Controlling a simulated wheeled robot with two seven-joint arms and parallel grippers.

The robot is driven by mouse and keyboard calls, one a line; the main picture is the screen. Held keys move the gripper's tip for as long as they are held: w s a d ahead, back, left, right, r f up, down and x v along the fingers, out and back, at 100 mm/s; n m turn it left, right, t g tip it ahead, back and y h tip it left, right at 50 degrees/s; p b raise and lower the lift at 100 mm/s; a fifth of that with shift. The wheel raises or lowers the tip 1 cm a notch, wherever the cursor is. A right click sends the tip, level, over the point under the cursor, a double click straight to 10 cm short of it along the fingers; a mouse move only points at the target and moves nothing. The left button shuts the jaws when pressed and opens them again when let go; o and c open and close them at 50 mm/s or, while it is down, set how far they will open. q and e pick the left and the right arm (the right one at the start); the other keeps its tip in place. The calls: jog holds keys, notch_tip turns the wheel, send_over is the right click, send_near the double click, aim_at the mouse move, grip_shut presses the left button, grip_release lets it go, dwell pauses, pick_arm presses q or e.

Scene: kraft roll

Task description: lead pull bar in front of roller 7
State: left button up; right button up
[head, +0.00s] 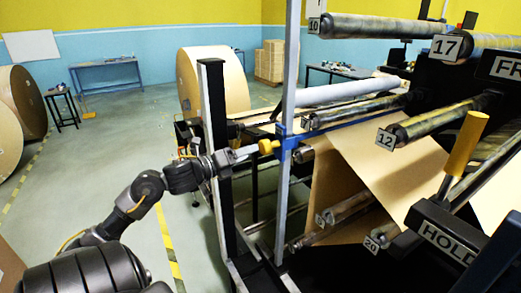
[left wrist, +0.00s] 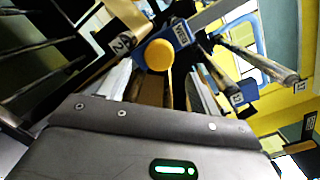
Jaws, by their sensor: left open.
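The blue pull bar (head: 325,127) crosses the metal upright in the head view, with a round yellow knob (head: 268,146) at its left end. In the left wrist view the knob (left wrist: 158,55) is straight ahead, above the edge of my gripper housing. My left gripper (head: 244,154) is open, just left of the knob and pointing at it; I cannot tell whether they touch. Kraft paper (head: 385,155) hangs over the rollers right of the bar. I cannot make out a number 7; the tag (head: 305,122) near the bar is too small to read. My right gripper is out of view.
A black post (head: 213,120) stands close by my left wrist. Rollers tagged 17 (head: 446,47) and 12 (head: 386,138) stick out at right. A yellow-handled lever (head: 466,145) rises by the HOLD box (head: 445,235). Open floor lies at left.

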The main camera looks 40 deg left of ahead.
aim_at(262, 148)
pick_arm(q)
jog(key=w, duration=0.2)
jog(key=w+d, duration=0.1)
jog(key=w, duration=0.5)
jog(key=shift+d, duration=0.2)
jog(key=c, duration=1.2)
jog(key=a+r, duration=0.1)
jog(key=r, duration=0.1)
jog(key=w+a+r+p, duration=0.1)
jog(key=a, duration=0.1)
jog(key=shift+a+r+p, duration=0.25)
jog(key=shift+r+p, duration=0.05)
jog(key=shift+r, duration=0.05)
jog(key=shift+c, duration=0.2)
jog(key=shift+r, duration=0.1)
